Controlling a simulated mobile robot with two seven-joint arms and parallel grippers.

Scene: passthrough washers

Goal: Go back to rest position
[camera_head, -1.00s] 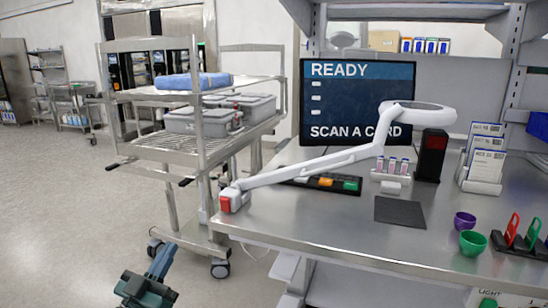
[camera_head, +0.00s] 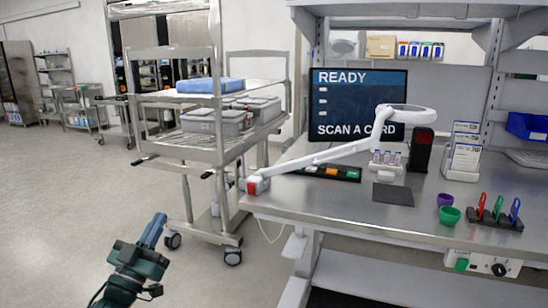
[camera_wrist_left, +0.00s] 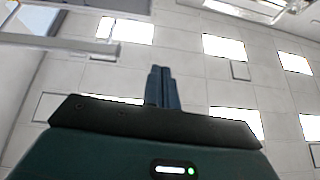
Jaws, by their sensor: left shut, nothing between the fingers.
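My left gripper (camera_head: 153,230) is at the lower left of the head view, over the open floor. Its blue-grey fingers are shut together with nothing between them and point up and away. In the left wrist view, the shut fingers (camera_wrist_left: 163,86) stand before the ceiling with its bright light panels. My left gripper is apart from the metal cart and from the bench. My right gripper is not in view.
A metal cart (camera_head: 190,155) with grey bins (camera_head: 213,120) and a blue folded cloth (camera_head: 210,85) stands ahead. A steel bench (camera_head: 340,195) holds a white lamp arm (camera_head: 325,158), a screen (camera_head: 357,105) and cups. Floor at the left (camera_head: 60,200) is clear.

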